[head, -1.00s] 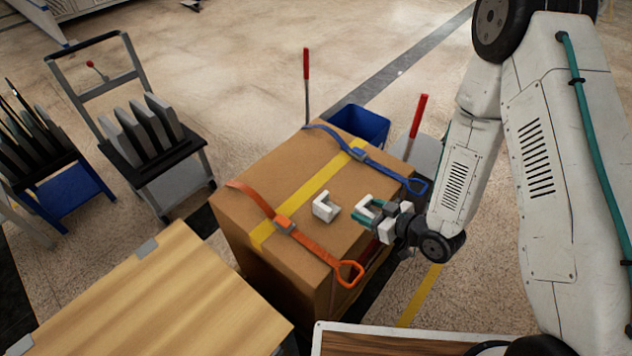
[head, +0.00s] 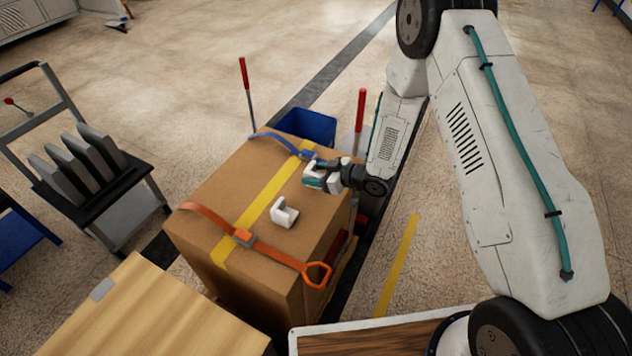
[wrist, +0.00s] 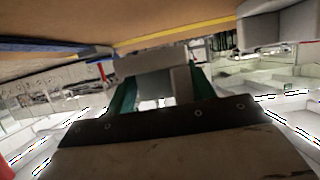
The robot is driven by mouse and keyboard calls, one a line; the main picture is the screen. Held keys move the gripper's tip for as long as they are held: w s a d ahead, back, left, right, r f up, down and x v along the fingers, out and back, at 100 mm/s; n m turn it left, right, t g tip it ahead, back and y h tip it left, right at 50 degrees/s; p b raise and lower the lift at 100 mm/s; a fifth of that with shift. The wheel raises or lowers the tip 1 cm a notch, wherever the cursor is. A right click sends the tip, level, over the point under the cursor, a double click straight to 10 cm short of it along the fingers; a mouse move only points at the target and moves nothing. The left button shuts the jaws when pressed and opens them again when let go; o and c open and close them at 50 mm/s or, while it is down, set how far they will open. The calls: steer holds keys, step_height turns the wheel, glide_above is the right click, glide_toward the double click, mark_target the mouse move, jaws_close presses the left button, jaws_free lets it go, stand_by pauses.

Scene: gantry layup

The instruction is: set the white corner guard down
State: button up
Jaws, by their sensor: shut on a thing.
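My gripper (head: 318,175) is over the far right part of the cardboard box (head: 235,190) top, beside the yellow strap. It is shut on a white corner guard (head: 309,177). In the wrist view the guard (wrist: 143,64) shows grey in shadow between the teal fingers. I cannot tell whether the held guard touches the box. A second white corner guard (head: 284,214) lies apart on the box top, nearer the front; a pale block at the wrist view's top right (wrist: 268,27) looks like it.
A blue strap (head: 279,143) runs partly behind my gripper. An orange strap (head: 205,219) crosses the near side, its loop at the front edge. A yellow strap (head: 262,204) runs between them. Red-handled poles (head: 361,110) and a blue bin (head: 308,126) stand behind the box.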

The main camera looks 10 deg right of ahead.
steer(key=shift+f, duration=1.75)
steer(key=o, duration=1)
steer(key=shift+f, duration=0.15)
steer(key=shift+c, duration=0.2)
steer(key=shift+s, duration=0.1)
steer(key=shift+r, duration=0.2)
steer(key=v, duration=1.2)
